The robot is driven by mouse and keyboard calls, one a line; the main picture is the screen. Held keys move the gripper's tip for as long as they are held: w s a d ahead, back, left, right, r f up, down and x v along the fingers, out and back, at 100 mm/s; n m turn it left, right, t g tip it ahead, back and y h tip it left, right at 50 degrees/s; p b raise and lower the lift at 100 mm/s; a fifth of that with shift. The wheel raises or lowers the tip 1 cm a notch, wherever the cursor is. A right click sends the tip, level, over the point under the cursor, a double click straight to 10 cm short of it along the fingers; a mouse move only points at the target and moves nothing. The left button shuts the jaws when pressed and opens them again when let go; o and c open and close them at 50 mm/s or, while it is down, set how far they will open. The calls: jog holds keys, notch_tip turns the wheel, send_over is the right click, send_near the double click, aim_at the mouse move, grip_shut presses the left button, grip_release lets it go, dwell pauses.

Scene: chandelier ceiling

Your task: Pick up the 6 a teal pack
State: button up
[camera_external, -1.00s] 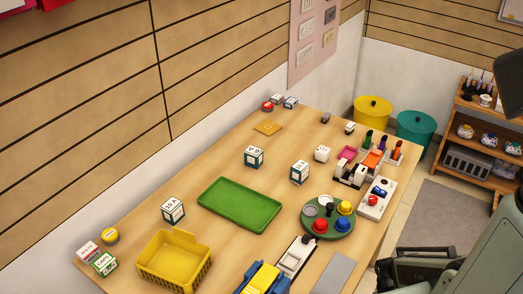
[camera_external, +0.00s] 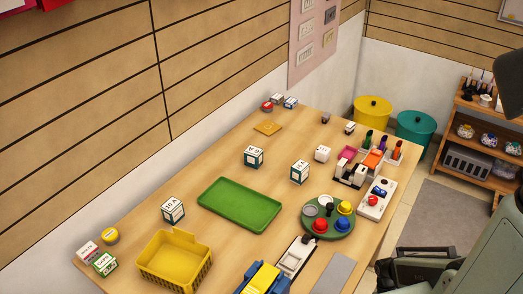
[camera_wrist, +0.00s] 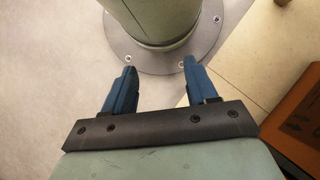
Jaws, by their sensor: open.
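Three white-and-teal cube packs stand on the wooden table in the external view. The pack (camera_external: 300,173) right of the middle has a label ending in A; its number is too small to read surely. Another pack (camera_external: 254,157) left of it seems to end in B. A third pack (camera_external: 173,211), near the yellow basket, seems to read 10 A. My gripper (camera_wrist: 159,70) shows in the wrist view with its two blue fingers apart and nothing between them. It points down at the floor by my base, away from the packs. The external view does not show it.
A green tray (camera_external: 240,204) lies between the packs. A yellow basket (camera_external: 174,264) stands at the front left. A round green tray (camera_external: 328,234) with coloured pieces and a white box with a red button (camera_external: 376,200) are to the right. Bare tabletop surrounds the packs.

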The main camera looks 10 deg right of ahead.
jog(key=o, duration=0.3)
